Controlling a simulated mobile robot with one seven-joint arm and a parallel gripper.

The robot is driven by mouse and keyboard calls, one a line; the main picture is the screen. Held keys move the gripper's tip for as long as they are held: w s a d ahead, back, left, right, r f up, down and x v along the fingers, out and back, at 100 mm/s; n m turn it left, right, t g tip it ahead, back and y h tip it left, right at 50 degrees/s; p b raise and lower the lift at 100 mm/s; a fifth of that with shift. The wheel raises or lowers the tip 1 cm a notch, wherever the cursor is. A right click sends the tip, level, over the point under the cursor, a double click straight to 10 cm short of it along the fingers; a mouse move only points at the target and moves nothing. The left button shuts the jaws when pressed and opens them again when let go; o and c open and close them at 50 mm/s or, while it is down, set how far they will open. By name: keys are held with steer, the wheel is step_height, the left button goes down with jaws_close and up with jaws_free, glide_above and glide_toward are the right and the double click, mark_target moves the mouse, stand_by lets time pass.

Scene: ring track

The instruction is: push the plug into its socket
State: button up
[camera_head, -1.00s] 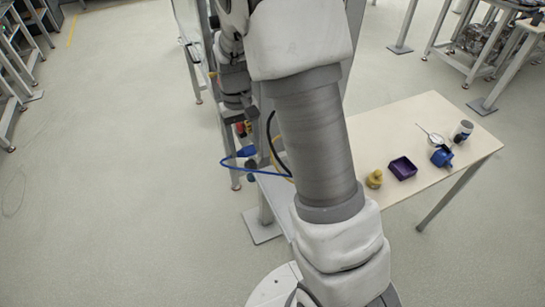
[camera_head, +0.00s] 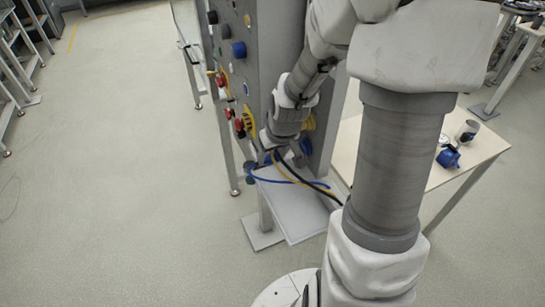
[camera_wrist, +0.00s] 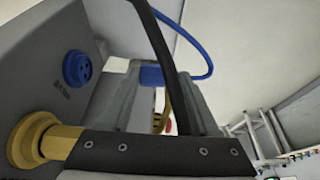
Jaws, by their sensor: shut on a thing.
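A blue plug (camera_wrist: 151,75) is between the fingertips of my gripper (camera_wrist: 152,84), which is shut on it. A blue cable runs from it. In the head view, the plug (camera_head: 265,158) shows small below my gripper (camera_head: 268,146). The blue socket (camera_wrist: 77,67), with dark holes in its face, is on the grey panel left of the plug in the wrist view. The plug is apart from this socket. In the head view, a blue socket (camera_head: 305,146) is on the panel's right side. The plug's front is not clear.
A yellow connector (camera_wrist: 62,140) juts from the panel close to my wrist. A black cable (camera_wrist: 160,50) crosses before the wrist camera. Cables lie over a grey shelf (camera_head: 292,215). A table (camera_head: 460,175) with a blue item and cup stands right. Floor at left is clear.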

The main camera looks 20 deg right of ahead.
stand_by(0.4)
steer(key=shift+d+r+p, duration=0.15)
steer(key=shift+d+p, duration=0.6)
steer(key=shift+d, duration=0.4)
steer(key=shift+w+d+p, duration=0.1)
steer(key=shift+d+p, duration=0.55)
steer(key=shift+d, duration=1.1)
